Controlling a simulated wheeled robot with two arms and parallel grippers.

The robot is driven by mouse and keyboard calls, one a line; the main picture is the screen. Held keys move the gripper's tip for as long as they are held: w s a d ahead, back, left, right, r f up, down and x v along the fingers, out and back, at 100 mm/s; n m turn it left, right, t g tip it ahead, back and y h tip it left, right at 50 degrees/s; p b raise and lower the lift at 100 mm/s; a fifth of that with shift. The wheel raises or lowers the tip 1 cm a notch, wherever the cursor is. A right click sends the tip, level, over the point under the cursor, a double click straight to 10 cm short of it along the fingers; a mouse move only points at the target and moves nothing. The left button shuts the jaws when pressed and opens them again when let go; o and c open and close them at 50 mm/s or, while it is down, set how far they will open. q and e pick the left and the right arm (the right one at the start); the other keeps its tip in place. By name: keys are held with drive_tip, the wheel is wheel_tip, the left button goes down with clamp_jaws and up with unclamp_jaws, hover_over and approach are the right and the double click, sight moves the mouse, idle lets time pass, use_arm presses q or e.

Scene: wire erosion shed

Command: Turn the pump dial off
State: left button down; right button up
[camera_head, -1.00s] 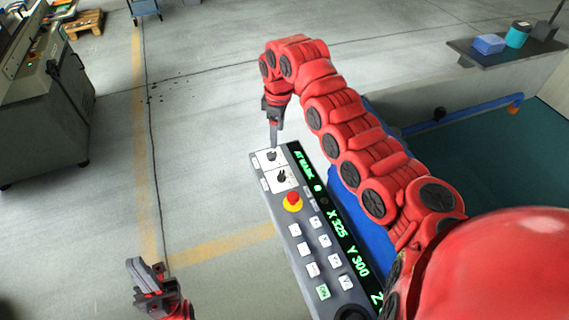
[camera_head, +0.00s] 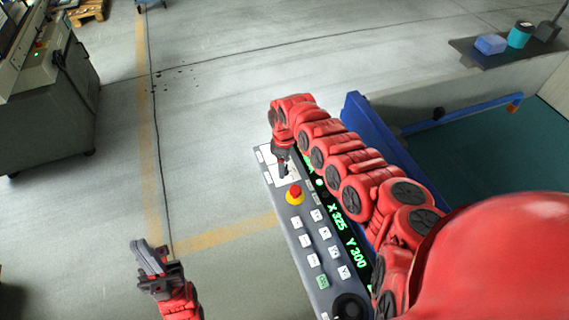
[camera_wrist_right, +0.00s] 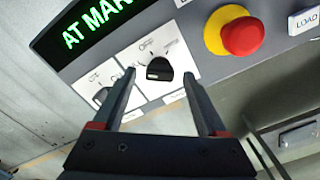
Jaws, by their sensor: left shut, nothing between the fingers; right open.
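A control panel (camera_head: 312,240) carries two black dials on white label plates at its far end. In the right wrist view one dial (camera_wrist_right: 158,68) sits between the fingertips of my right gripper (camera_wrist_right: 159,76), which is open; contact is not clear. A second dial (camera_wrist_right: 101,95) is partly hidden behind the finger at left. In the head view my right gripper (camera_head: 282,172) covers most of the dials. My left gripper (camera_head: 148,262) is shut and empty, away from the panel at lower left.
A red emergency stop on a yellow base (camera_head: 294,194) sits close to the dials; it also shows in the right wrist view (camera_wrist_right: 240,35). White buttons (camera_head: 313,260) and a green-lit display (camera_head: 345,230) fill the rest. Open floor lies left of the panel.

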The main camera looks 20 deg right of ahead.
drive_tip(key=shift+f, duration=0.35)
drive_tip(key=shift+c, duration=0.3)
clamp_jaws()
